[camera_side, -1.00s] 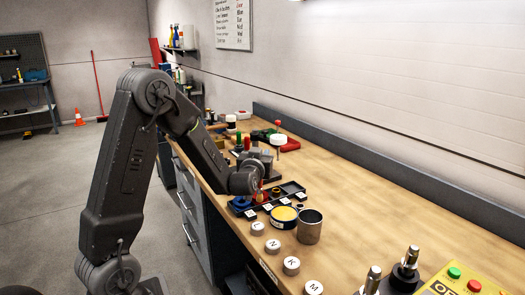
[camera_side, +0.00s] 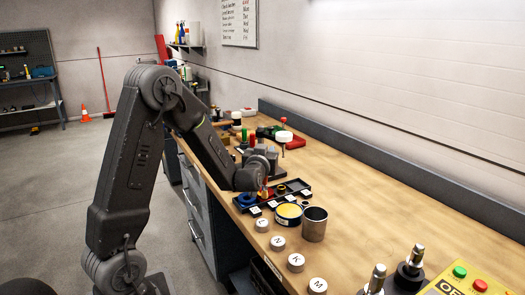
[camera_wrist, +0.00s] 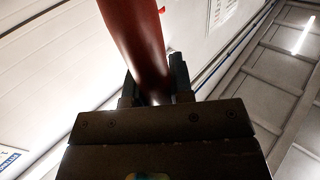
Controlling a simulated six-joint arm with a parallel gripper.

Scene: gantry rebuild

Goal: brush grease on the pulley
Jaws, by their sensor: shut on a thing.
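In the wrist view my gripper (camera_wrist: 152,92) is shut on a red handle (camera_wrist: 138,40), which runs up out of the picture. I take it for the brush; its bristles are not seen there. In the side view my gripper (camera_side: 264,187) is low over a black compartment tray (camera_side: 302,187), with a little red and yellow showing at its end. An open tin with a yellow top (camera_side: 289,211), perhaps the grease, stands just in front of the tray. A blue ring (camera_side: 246,199) and a brass-coloured ring (camera_side: 281,189) are at the tray. I cannot tell which part is the pulley.
A metal cup (camera_side: 314,225) stands beside the tin. Lettered round caps (camera_side: 296,262) line the bench's front edge. Grey blocks (camera_side: 262,157) and a red-topped post (camera_side: 283,125) stand behind the tray. A yellow button box (camera_side: 470,282) is at front right.

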